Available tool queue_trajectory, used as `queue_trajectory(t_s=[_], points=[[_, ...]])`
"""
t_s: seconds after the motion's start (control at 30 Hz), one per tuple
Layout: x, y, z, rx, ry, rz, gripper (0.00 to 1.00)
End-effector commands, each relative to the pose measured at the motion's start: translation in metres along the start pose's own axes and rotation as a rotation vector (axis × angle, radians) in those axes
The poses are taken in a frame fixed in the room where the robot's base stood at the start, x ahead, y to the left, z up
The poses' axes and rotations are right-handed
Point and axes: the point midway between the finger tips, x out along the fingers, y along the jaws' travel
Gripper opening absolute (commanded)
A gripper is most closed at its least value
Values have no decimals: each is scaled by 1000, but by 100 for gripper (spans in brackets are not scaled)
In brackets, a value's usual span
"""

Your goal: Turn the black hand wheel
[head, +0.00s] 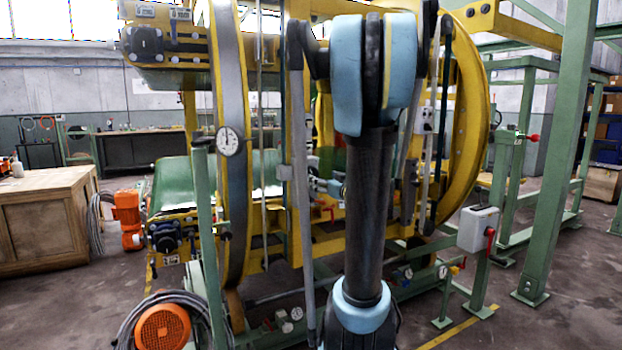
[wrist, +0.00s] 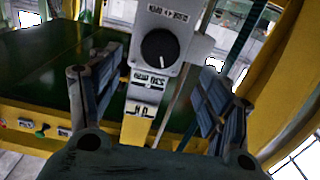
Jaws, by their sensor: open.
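In the wrist view, a round black knob (wrist: 159,50) with a white pointer line sits on a grey panel with printed labels. It is the nearest wheel-like control between my fingers; I cannot tell whether it is the hand wheel. My gripper (wrist: 158,85) is open and empty, with one finger left and one right of the panel in the picture, and the knob appears beyond the fingers. In the head view, black round parts show at the machine's upper left (head: 145,44) and lower left (head: 165,238). My arm hides the middle of the machine, and my gripper cannot be made out there.
The machine has large yellow rings (head: 470,120) and green posts (head: 560,160) close around my arm. A grey box with a red switch (head: 479,229) stands right. An orange motor (head: 163,327) and wooden crate (head: 45,220) are left. Open floor shows at the right.

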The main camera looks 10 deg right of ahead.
Motion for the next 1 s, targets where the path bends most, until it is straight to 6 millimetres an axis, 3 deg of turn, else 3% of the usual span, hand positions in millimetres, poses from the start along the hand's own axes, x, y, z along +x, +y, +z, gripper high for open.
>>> queue_trajectory(t_s=[0.6, 1.0], points=[[86, 0, 0, 0, 0, -1, 71], [101, 0, 0, 0, 0, 0, 71]])
